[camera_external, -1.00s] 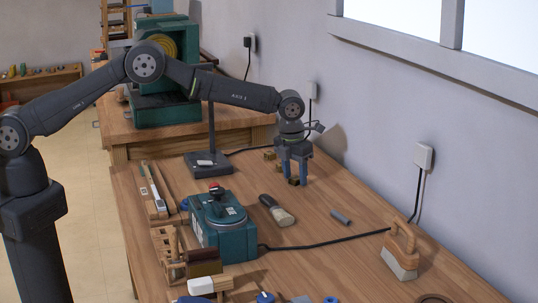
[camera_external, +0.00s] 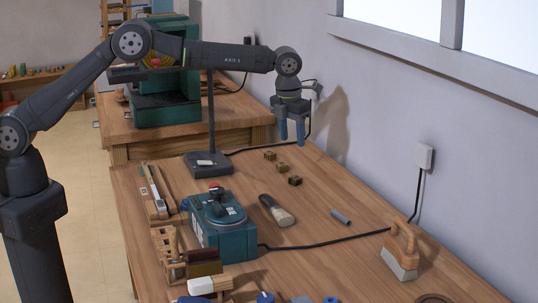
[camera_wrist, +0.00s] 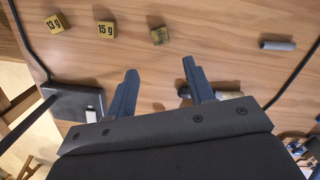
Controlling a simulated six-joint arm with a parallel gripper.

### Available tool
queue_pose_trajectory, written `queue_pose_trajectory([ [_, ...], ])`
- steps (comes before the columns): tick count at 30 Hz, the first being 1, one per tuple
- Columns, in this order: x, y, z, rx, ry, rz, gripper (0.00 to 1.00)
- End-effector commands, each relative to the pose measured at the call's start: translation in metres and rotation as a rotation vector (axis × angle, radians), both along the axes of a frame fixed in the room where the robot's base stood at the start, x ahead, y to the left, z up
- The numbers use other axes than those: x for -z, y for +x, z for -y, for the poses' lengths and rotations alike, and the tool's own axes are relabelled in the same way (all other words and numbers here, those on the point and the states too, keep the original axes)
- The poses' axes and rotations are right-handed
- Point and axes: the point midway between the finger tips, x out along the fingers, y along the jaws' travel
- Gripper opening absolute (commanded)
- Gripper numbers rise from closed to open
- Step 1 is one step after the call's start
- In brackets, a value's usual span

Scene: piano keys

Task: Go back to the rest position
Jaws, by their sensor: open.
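My gripper (camera_external: 291,140) is open and empty, held in the air above the far part of the workbench in the external view. Its blue fingers (camera_wrist: 160,88) are spread apart in the wrist view, with bare wood between their tips. Several small brass-coloured blocks (camera_external: 282,168) lie in a row on the bench below and in front of the gripper, apart from it. In the wrist view one block is marked 13 g (camera_wrist: 57,23) and one 15 g (camera_wrist: 106,30). A third block (camera_wrist: 159,35) shows no readable mark.
A dark stand (camera_external: 209,163) with a post is left of the gripper. A green device (camera_external: 222,226), a brush (camera_external: 276,210), a grey cylinder (camera_external: 341,217) and a wooden-handled brush (camera_external: 401,253) lie nearer. A black cable crosses the bench. The wall is close on the right.

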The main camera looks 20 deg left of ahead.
Motion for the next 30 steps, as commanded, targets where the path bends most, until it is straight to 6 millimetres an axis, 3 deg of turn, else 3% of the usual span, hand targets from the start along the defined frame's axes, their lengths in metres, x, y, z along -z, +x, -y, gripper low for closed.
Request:
queue_pose_trajectory([
  [6,0.003,0.000,0.000,0.000,0.000,0.000,0.49],
  [11,0.021,0.002,0.001,0.000,0.002,-0.001,0.49],
  [27,0.126,0.013,0.005,0.000,0.001,-0.001,0.49],
  [30,0.104,0.014,0.006,0.000,-0.003,0.003,0.49],
])
